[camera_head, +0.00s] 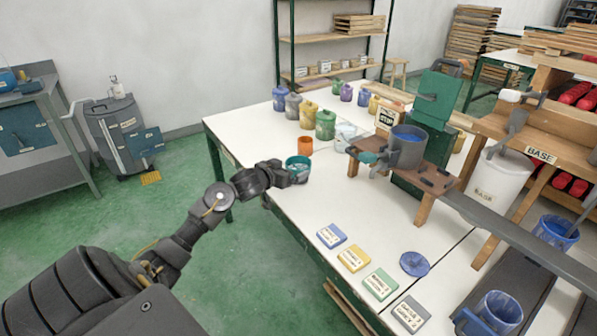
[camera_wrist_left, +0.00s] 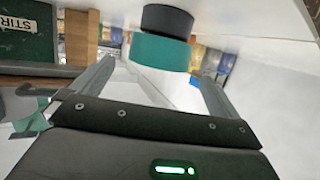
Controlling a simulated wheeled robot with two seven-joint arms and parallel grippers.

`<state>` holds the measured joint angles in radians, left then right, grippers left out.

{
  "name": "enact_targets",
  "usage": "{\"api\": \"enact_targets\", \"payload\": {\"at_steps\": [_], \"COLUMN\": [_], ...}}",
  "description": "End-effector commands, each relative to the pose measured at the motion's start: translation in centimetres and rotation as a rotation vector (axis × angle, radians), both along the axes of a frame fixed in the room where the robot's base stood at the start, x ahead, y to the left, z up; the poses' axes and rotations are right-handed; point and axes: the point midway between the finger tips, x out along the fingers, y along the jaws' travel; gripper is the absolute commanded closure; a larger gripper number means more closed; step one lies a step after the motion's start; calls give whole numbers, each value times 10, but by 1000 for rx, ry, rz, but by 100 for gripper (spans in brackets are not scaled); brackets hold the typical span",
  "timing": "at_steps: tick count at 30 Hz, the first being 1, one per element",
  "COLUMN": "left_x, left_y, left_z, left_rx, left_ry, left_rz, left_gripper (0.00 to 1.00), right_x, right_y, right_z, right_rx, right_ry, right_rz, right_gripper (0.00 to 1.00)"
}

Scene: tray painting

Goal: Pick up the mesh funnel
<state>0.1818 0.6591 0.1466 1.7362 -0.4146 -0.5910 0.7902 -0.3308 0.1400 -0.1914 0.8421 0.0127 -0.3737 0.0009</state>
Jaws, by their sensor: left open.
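A round teal vessel with a dark grey lower part (camera_head: 298,163) stands on the white table near its left edge. It may be the mesh funnel, but no mesh can be made out. My left gripper (camera_head: 290,177) is beside it on the near side, partly overlapping it in the head view. In the left wrist view the vessel (camera_wrist_left: 160,52) shows just past the tips of my left gripper (camera_wrist_left: 150,75). The two fingers are wide apart, with nothing clamped between them. My right gripper is not in view.
A small orange cup (camera_head: 305,145) stands just behind the vessel. A flat round blue piece (camera_head: 414,264) lies near several labelled cards. Several coloured jars line the far edge. A wooden stand (camera_head: 440,181) holds a grey pot (camera_head: 408,152).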

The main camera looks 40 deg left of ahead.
Motion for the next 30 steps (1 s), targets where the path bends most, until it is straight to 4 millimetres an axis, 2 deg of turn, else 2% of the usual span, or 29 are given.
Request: {"api": "enact_targets", "payload": {"at_steps": [9,14,19,27,30], "left_x": [41,48,47,47,47], "left_y": [3,4,4,4,4], "left_z": [-12,-14,-14,-14,-14], "left_rx": [-1,1,1,1,1], "left_ry": [-1,-1,-1,-1,-1], "left_rz": [1,2,1,1,1], "left_gripper": [0,0,0,35,45], "right_x": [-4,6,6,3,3], "right_y": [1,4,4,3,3], "right_z": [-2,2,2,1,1], "right_rx": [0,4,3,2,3], "right_ry": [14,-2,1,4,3], "right_rz": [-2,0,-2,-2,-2], "right_gripper": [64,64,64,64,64]}}
